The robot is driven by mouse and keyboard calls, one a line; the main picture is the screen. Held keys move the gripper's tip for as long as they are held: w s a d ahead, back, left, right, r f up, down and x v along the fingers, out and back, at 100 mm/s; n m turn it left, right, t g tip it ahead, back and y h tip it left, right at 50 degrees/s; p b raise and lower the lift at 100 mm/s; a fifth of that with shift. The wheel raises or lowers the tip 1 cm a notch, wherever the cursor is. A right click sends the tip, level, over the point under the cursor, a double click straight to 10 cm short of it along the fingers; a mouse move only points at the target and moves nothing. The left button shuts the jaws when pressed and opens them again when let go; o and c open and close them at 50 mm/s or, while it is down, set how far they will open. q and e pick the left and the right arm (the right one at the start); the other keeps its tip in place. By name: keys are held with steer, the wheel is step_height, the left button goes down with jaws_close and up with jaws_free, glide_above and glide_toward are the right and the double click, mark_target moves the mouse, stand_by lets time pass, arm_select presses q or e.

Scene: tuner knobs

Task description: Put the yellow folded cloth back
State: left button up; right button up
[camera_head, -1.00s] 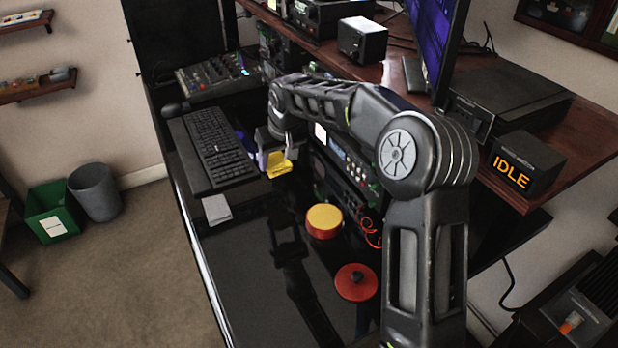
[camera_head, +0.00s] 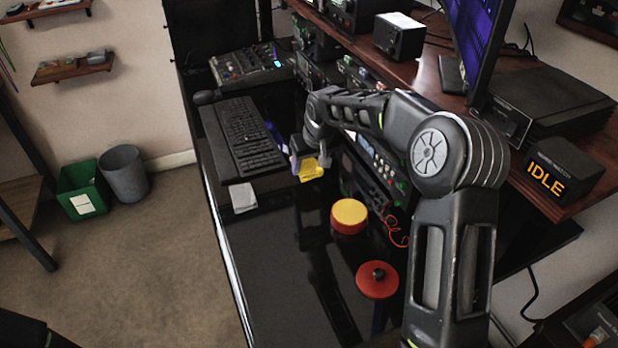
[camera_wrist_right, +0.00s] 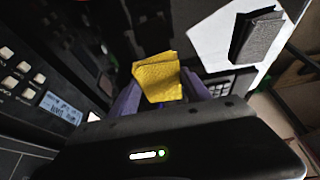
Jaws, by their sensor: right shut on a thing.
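The yellow folded cloth (camera_head: 311,171) is beside the right side of the keyboard, in front of the rack of radio gear. My right gripper (camera_head: 306,163) is shut on it. In the right wrist view the yellow cloth (camera_wrist_right: 160,77) sits between the purple fingertips (camera_wrist_right: 158,92), its folded end sticking out past them. I cannot tell whether the cloth touches the desk. My left gripper is not in view.
The keyboard (camera_head: 240,138) lies left of the gripper, with a grey folded piece (camera_head: 243,197) at its near end. A red tin with yellow top (camera_head: 349,216) and a red knobbed disc (camera_head: 377,280) stand nearer. The desk's near left (camera_head: 275,270) is clear.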

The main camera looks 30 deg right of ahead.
mark_target(309, 187)
steer(key=shift+f, duration=2.45)
steer(key=shift+f, duration=0.15)
steer(key=o, duration=1.3)
steer(key=shift+r, duration=0.25)
steer(key=v, duration=1.2)
